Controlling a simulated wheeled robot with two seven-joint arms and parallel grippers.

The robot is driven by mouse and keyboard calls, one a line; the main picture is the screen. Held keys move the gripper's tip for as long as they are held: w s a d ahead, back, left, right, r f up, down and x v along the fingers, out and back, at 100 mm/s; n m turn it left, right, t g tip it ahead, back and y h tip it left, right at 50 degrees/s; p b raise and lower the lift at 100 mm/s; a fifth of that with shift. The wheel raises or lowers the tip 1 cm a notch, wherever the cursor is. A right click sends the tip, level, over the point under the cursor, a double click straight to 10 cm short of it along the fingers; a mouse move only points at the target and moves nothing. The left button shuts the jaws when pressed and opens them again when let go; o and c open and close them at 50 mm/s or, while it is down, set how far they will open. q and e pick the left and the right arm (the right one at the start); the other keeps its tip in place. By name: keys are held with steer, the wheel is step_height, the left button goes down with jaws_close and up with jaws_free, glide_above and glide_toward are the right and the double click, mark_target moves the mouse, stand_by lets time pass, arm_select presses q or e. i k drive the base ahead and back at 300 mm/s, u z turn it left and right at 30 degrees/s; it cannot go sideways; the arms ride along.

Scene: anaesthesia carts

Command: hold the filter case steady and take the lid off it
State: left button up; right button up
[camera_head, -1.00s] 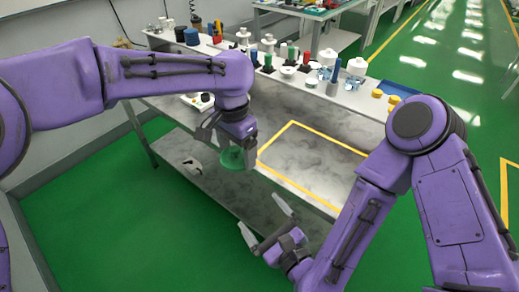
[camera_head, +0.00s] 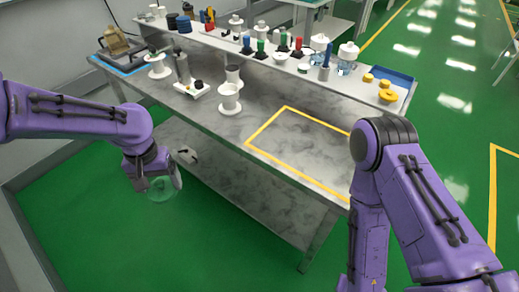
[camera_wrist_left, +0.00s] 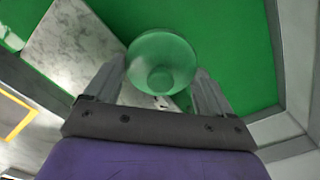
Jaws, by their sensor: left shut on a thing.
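A clear round case (camera_head: 163,189), tinted green by the floor behind it, hangs from my left gripper (camera_head: 152,180) off the table's near left edge. In the left wrist view the case (camera_wrist_left: 162,62) sits between the two fingertips of the left gripper (camera_wrist_left: 160,88), which is shut on it. It looks like a see-through bowl with a smaller round part in its middle. I cannot tell whether a lid is on it. My right arm comes in from the right and bends downward; its gripper is out of view.
The grey table (camera_head: 225,145) has a yellow taped rectangle (camera_head: 300,145), bare inside. A raised shelf (camera_head: 265,52) holds bottles and coloured parts. A blue tray (camera_head: 393,76) and yellow pieces (camera_head: 386,96) are at right.

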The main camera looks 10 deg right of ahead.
mark_target(228, 93)
steer(key=k, duration=0.4)
steer(key=u, duration=0.9)
steer(key=i, duration=0.7)
steer(key=z, duration=2.4)
steer(key=i, duration=0.35)
steer(key=u, duration=0.05)
